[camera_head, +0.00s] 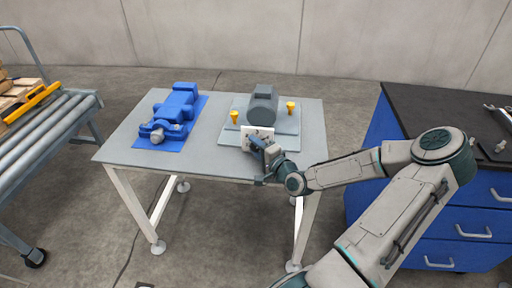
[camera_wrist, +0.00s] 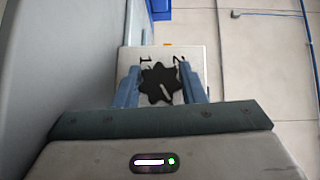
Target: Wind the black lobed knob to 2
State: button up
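The black lobed knob (camera_wrist: 160,84) sits on a white plate (camera_wrist: 127,56) in the wrist view, with a white pointer line on its lower right part. Dark marks stand on the plate above it, one at the left and a 2 (camera_wrist: 181,60) at the right. My gripper (camera_wrist: 160,80) has one finger on each side of the knob, and the knob about fills the gap. I cannot tell whether the fingers press on it. In the head view my gripper (camera_head: 258,143) is at the white plate (camera_head: 248,133), hiding the knob.
The plate is in front of a grey motor-like unit (camera_head: 263,104) with yellow pieces (camera_head: 291,107) beside it on the grey table (camera_head: 210,165). A blue machine part (camera_head: 177,108) lies at the left. A blue cabinet (camera_head: 366,140) stands right; a roller conveyor (camera_head: 45,130) stands left.

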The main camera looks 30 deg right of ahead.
jog(key=shift+c, duration=1.4)
jog(key=shift+r+p, duration=0.1)
jog(key=shift+p, duration=0.25)
